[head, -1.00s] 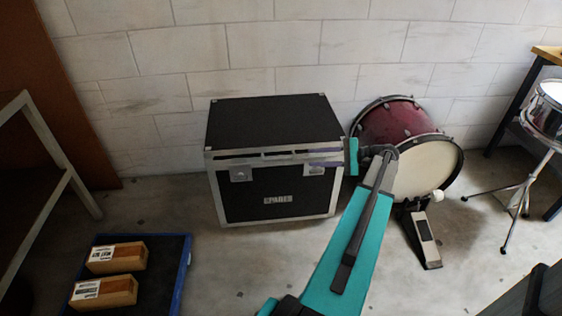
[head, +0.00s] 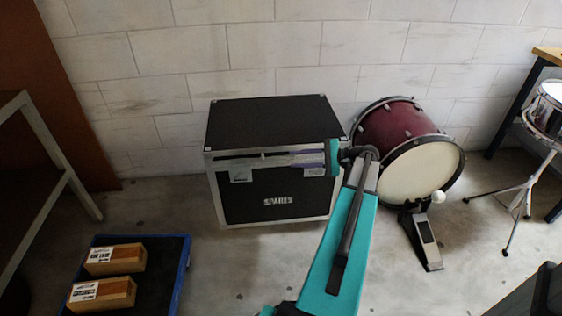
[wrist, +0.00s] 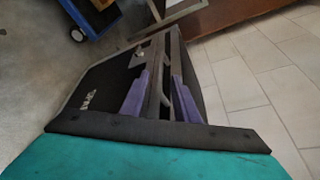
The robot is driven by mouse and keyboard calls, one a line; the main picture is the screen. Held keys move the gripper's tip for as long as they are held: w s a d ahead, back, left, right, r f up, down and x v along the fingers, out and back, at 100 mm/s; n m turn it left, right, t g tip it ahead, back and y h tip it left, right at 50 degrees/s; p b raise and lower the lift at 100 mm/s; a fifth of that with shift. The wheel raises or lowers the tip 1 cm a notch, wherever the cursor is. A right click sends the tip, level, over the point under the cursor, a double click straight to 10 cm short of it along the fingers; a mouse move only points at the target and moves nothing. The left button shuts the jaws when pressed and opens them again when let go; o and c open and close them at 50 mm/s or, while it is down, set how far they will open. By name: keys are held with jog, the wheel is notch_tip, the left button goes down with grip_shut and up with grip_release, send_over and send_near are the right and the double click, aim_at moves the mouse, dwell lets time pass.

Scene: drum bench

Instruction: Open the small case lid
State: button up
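The small case (head: 266,185) is black with silver edges and the label SPARES, and stands on the floor against the wall. Its black lid (head: 265,120) lies flat on top, with a narrow dark gap along the front between two silver rails. My gripper (head: 300,157) is at the front right of that seam, its purple fingers pointing left along it. In the wrist view my gripper (wrist: 159,88) has its fingers apart, with the silver rails of the case (wrist: 95,88) between them. I cannot tell whether either finger touches the rails.
A maroon bass drum (head: 395,132) with a pedal (head: 427,240) stands close to the right of the case. A blue-edged platform (head: 182,270) with two wooden boxes (head: 115,259) is at the lower left. Floor before the case is clear.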

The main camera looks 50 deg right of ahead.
aim_at(284, 159)
jog(key=shift+b+x, duration=0.6)
jog(key=shift+x, duration=2.85)
grip_shut()
